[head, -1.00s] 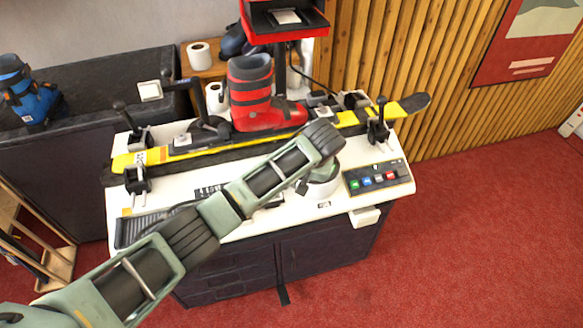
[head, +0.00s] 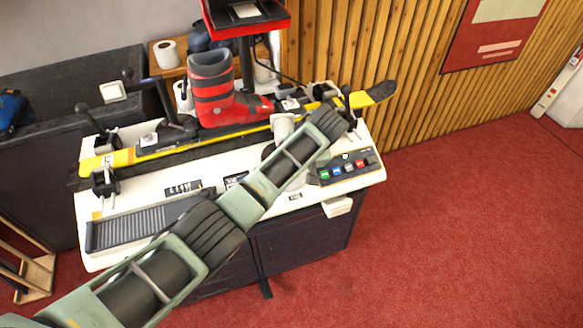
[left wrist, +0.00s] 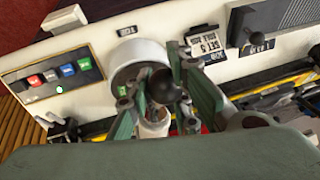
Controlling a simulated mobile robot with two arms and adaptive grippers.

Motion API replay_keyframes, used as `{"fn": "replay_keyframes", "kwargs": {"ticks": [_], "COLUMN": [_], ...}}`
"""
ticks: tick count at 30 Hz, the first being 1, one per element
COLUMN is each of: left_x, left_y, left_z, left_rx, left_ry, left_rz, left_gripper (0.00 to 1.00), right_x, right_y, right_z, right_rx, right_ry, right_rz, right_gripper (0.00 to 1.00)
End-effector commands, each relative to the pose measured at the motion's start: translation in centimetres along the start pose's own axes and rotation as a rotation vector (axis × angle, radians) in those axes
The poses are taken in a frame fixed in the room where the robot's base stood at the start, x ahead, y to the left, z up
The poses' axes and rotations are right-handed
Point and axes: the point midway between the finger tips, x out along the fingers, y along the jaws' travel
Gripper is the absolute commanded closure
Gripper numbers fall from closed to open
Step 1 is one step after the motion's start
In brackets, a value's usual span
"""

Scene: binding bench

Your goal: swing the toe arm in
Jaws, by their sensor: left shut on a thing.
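My left gripper (left wrist: 160,82) is shut on a black ball knob (left wrist: 168,88), which I take to be the toe arm's handle. A round white base (left wrist: 138,62) stands just behind the fingers. In the head view, my forearm and wrist hide the gripper and most of the toe arm. A pale cylinder (head: 284,126) shows beside my wrist, near the toe of the red boot (head: 213,95); I cannot tell whether it touches the boot. The boot stands upright on the yellow ski (head: 112,160). My right gripper is not in view.
The button panel (head: 345,168) lies at the bench's right end, close to my wrist; it also shows in the left wrist view (left wrist: 52,80). Black clamps (head: 104,180) hold the ski's ends. A ribbed grey tray (head: 150,222) lies at the front left.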

Motion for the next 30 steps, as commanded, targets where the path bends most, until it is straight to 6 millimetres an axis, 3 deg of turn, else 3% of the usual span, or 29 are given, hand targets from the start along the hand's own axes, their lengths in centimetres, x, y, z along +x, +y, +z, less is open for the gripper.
{"fn": "replay_keyframes", "kwargs": {"ticks": [1,5,6,12,22,30], "left_x": [-0.7,-0.7,-0.7,-0.7,-0.7,-4.8], "left_y": [0.3,0.3,0.3,0.2,0.1,0.2], "left_z": [-0.8,-0.8,-0.8,-0.9,-0.6,-0.5], "left_rx": [0.001,0.002,0.002,0.001,0.001,0.001], "left_ry": [0.023,0.024,0.024,0.023,0.014,0.017], "left_rz": [0.012,0.012,0.012,0.01,0.006,0.011], "left_gripper": [1.0,1.0,0.8,0.64,0.64,0.64], "right_x": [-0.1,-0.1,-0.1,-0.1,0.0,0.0], "right_y": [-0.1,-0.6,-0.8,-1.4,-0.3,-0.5], "right_z": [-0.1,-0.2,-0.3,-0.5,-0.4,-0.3], "right_rx": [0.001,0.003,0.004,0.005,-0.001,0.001], "right_ry": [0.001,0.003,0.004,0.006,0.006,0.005], "right_rz": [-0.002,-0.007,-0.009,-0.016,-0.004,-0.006], "right_gripper": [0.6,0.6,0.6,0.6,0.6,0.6]}}
